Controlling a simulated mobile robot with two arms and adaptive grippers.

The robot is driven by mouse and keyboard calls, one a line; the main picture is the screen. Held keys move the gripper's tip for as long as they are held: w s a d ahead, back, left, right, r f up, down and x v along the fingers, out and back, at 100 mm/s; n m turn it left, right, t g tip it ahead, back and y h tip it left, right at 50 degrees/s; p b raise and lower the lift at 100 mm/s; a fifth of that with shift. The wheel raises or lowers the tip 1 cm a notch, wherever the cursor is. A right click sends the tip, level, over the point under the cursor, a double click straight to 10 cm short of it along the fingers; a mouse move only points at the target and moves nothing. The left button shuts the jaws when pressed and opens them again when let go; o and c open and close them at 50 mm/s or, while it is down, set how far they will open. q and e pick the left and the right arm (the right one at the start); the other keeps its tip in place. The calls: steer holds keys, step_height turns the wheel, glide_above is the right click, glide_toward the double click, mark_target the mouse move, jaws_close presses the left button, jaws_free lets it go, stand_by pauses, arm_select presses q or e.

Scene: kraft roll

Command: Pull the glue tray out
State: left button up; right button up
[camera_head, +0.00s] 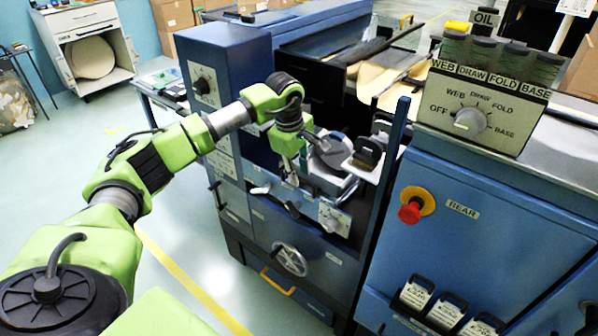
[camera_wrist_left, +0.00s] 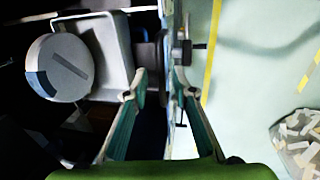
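A pale grey tray (camera_wrist_left: 118,48) with a raised rim lies inside the machine, at the left of the left wrist view. A round grey drum-like part (camera_wrist_left: 68,68) sits over its left side; this part also shows in the head view (camera_head: 332,152). I take this to be the glue tray, but no label on it is readable. My left gripper (camera_head: 302,163) is at the machine's front opening, pointing down, beside the tray. My right gripper is not in view.
A handwheel (camera_head: 291,260) and a yellow handle (camera_head: 277,281) are on the machine's lower front. A blue cabinet with a red button (camera_head: 410,211) and a selector dial (camera_head: 469,121) stands at right. Open floor with a yellow line (camera_head: 190,281) lies in front.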

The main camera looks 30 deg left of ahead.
arm_select(q)
step_height(320, 180, up, 12)
steer(key=s, duration=0.2)
steer(key=shift+s+f, duration=0.15)
steer(key=shift+a+f, duration=0.1)
stand_by(0.4)
